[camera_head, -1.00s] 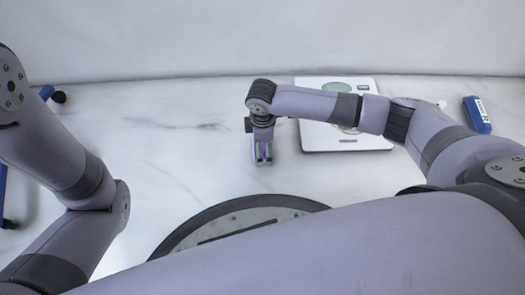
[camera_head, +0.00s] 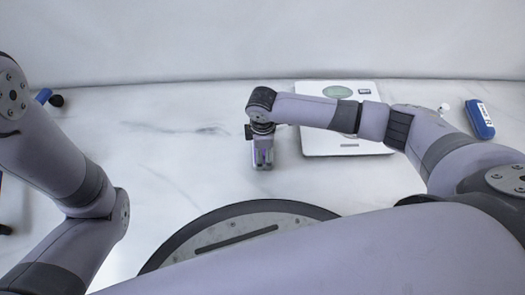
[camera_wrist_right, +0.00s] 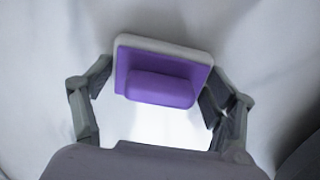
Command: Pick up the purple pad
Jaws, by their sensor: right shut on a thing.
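The purple pad (camera_wrist_right: 160,82) shows in the right wrist view as a purple block with a raised rounded bar and a pale layer at its far side. My right gripper (camera_wrist_right: 158,88) has its two fingers on the left and right sides of the pad and is shut on it. In the head view my right gripper (camera_head: 262,160) points down at the middle of the table, and only a hint of purple shows between its fingers. Whether the pad touches the table is hard to tell. My left arm is at the left; its gripper is out of view.
A white flat device (camera_head: 345,147) with a greenish oval lies just right of my right gripper, partly under my forearm. A blue case (camera_head: 480,120) lies at the far right. A blue and black item (camera_head: 45,96) is at the back left. The white marbled table (camera_head: 170,150) left of the gripper is clear.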

